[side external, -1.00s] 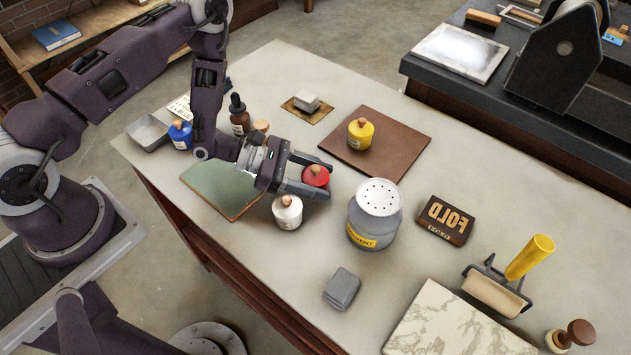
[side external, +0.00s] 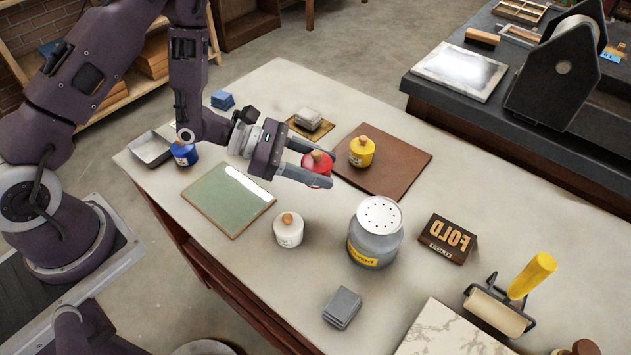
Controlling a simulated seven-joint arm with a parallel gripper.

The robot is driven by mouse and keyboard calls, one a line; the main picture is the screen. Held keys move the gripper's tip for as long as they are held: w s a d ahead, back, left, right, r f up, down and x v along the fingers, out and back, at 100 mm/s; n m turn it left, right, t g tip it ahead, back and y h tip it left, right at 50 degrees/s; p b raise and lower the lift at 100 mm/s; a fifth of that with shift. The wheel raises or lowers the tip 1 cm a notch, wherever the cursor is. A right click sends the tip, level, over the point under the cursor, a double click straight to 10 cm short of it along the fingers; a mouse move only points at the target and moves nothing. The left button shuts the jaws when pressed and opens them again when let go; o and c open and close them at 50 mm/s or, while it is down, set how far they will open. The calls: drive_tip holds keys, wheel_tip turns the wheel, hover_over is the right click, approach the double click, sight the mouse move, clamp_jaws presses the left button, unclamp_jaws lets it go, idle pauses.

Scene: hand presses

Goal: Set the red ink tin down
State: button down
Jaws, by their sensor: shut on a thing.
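The red ink tin (side external: 318,165) has a wooden knob on its lid. My gripper (side external: 318,170) is shut on it, one finger on each side. In the picture the tin overlaps the left edge of the brown board (side external: 388,172). It looks held above the surface, but its exact height is hard to tell. A yellow tin (side external: 361,152) with a similar knob stands on the brown board, just right of my gripper. A white tin (side external: 288,230) stands on the table below my gripper in the picture. A blue tin (side external: 184,153) stands at the left, beside my arm.
A green mat (side external: 228,200) lies left of the white tin. A grey block (side external: 342,308) lies in front. Bare table (side external: 330,265) shows between the white tin and the block.

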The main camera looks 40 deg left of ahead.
drive_tip(key=a+r, duration=0.4)
drive_tip(key=a, duration=0.3)
drive_tip(key=a+r+n+t, duration=0.1)
drive_tip(key=a+r, duration=0.3)
drive_tip(key=a, duration=0.4)
drive_tip(key=shift+s+a+r+y, duration=0.2)
drive_tip(key=shift+s+y, duration=0.1)
drive_tip(key=shift+s, duration=0.1)
drive_tip(key=m+g+h, duration=0.1)
drive_tip(key=m+g, duration=0.1)
drive_tip(key=g, duration=0.1)
hover_over(334, 198)
wheel_tip(334, 198, down, 8)
wheel_tip(334, 198, down, 9)
drive_tip(key=shift+f, duration=0.2)
drive_tip(key=shift+f, duration=0.1)
drive_tip(key=c, duration=0.6)
unclamp_jaws()
drive_tip(key=shift+f, duration=0.1)
drive_tip(key=shift+c, duration=0.2)
